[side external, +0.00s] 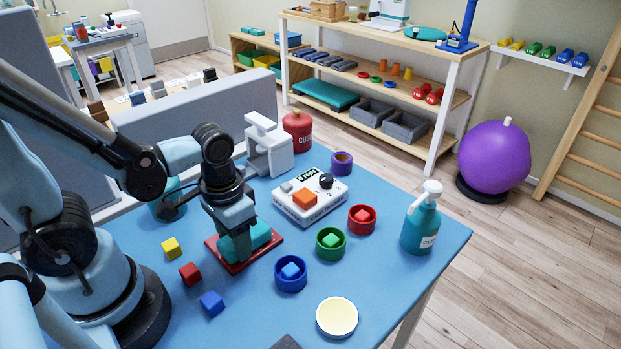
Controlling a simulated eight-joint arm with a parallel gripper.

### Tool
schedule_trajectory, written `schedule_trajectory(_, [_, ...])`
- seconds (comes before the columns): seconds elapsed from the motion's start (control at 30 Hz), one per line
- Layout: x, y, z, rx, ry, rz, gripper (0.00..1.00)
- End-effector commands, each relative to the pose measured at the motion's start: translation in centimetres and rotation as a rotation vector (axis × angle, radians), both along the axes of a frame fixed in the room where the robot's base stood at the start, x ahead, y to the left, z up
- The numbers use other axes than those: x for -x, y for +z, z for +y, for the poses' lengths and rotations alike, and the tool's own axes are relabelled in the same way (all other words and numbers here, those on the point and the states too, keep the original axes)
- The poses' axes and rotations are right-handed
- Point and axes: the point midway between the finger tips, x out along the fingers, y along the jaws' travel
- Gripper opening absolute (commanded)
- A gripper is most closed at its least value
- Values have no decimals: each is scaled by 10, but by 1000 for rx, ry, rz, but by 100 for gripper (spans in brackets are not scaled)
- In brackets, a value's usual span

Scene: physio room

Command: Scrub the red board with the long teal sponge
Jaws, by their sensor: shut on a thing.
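The red board (213,247) lies flat on the blue table, close in front of my base. The long teal sponge (262,236) is on top of the board, lying along it. My gripper (236,240) points down over the board and is shut on the sponge. The gripper hides the middle of the sponge and part of the board. The sponge appears to touch the board, but its underside is hidden.
Loose yellow (172,248), red (190,273) and blue (212,303) cubes lie left of the board. Blue (291,283), green (331,254) and red (371,228) cups stand right. A white device (325,206) sits behind; a teal pump bottle (420,231) is at right.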

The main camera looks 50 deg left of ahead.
Motion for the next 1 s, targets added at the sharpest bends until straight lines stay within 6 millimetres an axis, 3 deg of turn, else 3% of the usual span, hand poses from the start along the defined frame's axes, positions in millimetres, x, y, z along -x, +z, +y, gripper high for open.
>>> schedule_trajectory(0.07, [-10,-7,0,0,1,0,19])
schedule_trajectory(0.8, [-69,-3,0,0,1,-1,19])
schedule_trajectory(0.9, [-66,18,0,0,1,-1,19])
schedule_trajectory(1.0, [-66,25,0,0,1,-1,19])
